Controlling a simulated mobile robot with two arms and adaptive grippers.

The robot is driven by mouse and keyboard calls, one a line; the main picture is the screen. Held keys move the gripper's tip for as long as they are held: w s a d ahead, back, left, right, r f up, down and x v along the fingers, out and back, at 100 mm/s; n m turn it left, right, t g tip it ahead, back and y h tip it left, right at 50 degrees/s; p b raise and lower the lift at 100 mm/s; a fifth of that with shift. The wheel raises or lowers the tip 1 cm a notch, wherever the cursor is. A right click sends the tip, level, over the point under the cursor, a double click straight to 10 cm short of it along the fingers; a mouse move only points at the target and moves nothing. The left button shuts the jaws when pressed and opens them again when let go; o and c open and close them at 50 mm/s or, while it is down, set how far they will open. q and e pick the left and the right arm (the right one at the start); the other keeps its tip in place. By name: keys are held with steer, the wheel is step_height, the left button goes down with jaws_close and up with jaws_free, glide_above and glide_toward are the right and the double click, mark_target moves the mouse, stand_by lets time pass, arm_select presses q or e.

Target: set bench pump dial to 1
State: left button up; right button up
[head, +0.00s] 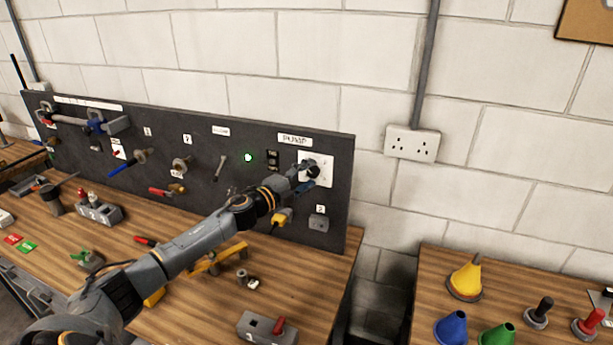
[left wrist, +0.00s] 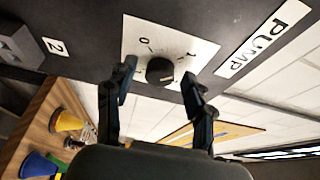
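The pump dial is a round black knob (left wrist: 160,70) on a white plate (left wrist: 178,40) beside the PUMP label (left wrist: 262,40). A "0" and a "1" are printed on the plate. I cannot tell for sure which mark the knob points to. In the head view the white plate (head: 326,164) is at the right end of the dark panel, with the knob partly hidden by my gripper. My left gripper (head: 308,176) is at the plate. In the left wrist view its fingers (left wrist: 158,82) are open, one on each side of the knob, with gaps showing. My right gripper is not in view.
The dark panel (head: 240,128) carries several valves, levers and a small black switch (head: 272,160) close left of the plate. A grey box marked 2 (head: 319,223) is below. Tools lie on the wooden bench (head: 320,270). Funnels stand on the bench at right.

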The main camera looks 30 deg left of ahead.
arm_select(q)
steer(key=shift+s+f, duration=0.15)
steer(key=shift+s, duration=0.45)
steer(key=s+a, duration=0.1)
steer(key=s, duration=0.9)
steer(key=shift+s+a, duration=0.4)
